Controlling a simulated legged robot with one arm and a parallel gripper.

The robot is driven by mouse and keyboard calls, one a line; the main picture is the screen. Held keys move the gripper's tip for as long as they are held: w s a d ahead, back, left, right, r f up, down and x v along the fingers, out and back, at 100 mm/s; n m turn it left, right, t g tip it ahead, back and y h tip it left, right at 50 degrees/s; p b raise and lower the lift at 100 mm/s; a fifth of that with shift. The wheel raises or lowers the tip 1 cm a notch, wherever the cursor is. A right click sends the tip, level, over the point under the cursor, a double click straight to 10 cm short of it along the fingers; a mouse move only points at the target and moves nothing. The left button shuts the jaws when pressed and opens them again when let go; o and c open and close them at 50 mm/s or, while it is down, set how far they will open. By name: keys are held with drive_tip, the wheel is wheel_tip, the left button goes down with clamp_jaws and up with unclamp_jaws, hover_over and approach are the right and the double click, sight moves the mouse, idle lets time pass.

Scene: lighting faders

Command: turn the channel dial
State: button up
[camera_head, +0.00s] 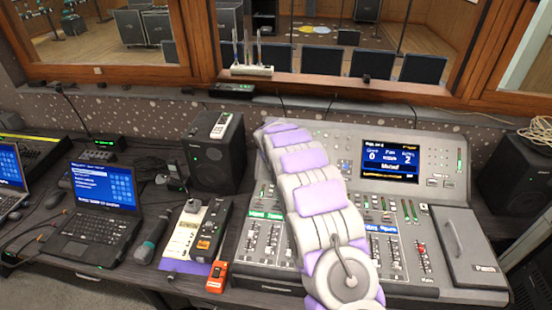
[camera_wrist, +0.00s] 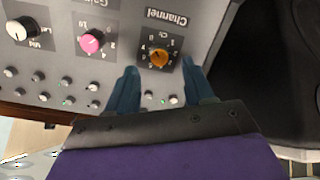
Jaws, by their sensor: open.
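The channel dial (camera_wrist: 159,58) is an orange knob on a black square with a white scale, under an upside-down "Channel" label in the wrist view. My gripper (camera_wrist: 160,76) is open, with one dark finger on each side just below the dial in the picture. Nothing shows between the fingers except panel face and small knobs. Whether the fingertips touch the panel cannot be told. In the head view my white and lilac arm reaches across the mixing console (camera_head: 455,205) to its far left part and hides the dial and the gripper there.
A pink knob (camera_wrist: 91,41) and a white knob (camera_wrist: 24,28) sit left of the dial, with rows of small knobs below. A black speaker (camera_head: 215,155) stands left of the console. The console screen (camera_head: 390,160) shows numbers. A laptop (camera_head: 95,205) sits further left.

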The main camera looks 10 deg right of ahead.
drive_tip(key=p+v, duration=0.1)
drive_tip(key=v, duration=1.2)
drive_tip(key=shift+p, duration=0.35)
drive_tip(key=shift+s, duration=0.1)
drive_tip(key=s+d+r+g, duration=0.1)
drive_tip(key=s+d+r, duration=0.1)
drive_tip(key=s, duration=0.6)
drive_tip(key=s+d+r+m+g, duration=0.1)
drive_tip(key=s+d+r+g, duration=0.1)
drive_tip(key=s, duration=0.6)
drive_tip(key=s+d+r+g, duration=0.1)
drive_tip(key=s+r, duration=0.2)
drive_tip(key=s, duration=0.4)
drive_tip(key=s+a+g+y, duration=0.2)
drive_tip(key=s+g, duration=0.2)
drive_tip(key=s, duration=2.9)
drive_tip(key=shift+a+f+g, duration=0.25)
drive_tip(key=shift+f+g, duration=0.15)
drive_tip(key=shift+f, duration=0.1)
drive_tip(key=shift+s, duration=0.1)
